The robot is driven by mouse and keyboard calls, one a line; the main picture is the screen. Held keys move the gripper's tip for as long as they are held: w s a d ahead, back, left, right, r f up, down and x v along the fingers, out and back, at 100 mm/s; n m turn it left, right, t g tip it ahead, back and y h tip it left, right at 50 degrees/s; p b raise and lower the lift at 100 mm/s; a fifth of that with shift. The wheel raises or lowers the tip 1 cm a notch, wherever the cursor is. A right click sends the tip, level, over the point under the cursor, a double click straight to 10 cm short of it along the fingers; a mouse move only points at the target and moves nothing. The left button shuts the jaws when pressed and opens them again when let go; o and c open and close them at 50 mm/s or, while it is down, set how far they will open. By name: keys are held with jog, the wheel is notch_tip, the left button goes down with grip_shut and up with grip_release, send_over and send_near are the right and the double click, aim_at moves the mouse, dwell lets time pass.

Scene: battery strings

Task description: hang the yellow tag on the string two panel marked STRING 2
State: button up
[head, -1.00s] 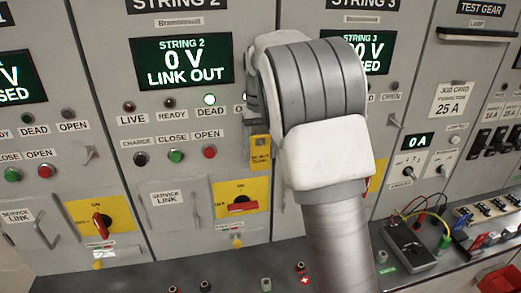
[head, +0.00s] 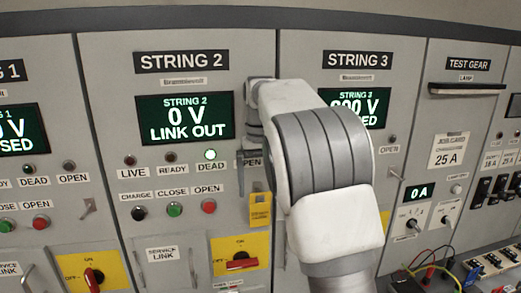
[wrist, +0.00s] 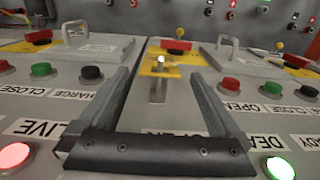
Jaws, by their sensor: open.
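The yellow tag (head: 260,209) hangs at the right edge of the STRING 2 panel (head: 120,95), below the OPEN label. Its small print is not legible. In the wrist view the tag (wrist: 158,66) shows beyond a small metal lever or hook (wrist: 158,90); the exact contact between them is unclear. My gripper (head: 250,178) is above the tag, close to the panel face, with the arm coming in from the right. In the wrist view my gripper's fingers (wrist: 158,76) are spread apart, with nothing held between them.
The STRING 2 display (head: 185,117) reads 0 V LINK OUT, and the green DEAD lamp (head: 210,154) is lit. A red rotary handle on a yellow plate (head: 238,252) is below the tag. The STRING 3 panel (head: 350,80) is partly behind my arm.

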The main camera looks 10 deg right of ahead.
notch_tip(320, 180, up, 11)
jog(key=s+d+t+b, duration=0.2)
jog(key=s, duration=0.6)
jog(key=s+a+f+t+b, duration=0.2)
jog(key=s+f+b, duration=0.3)
jog(key=s+f, duration=1.6)
jog(key=shift+s+t, duration=0.75)
jog(key=shift+t, duration=0.05)
dwell(0.9)
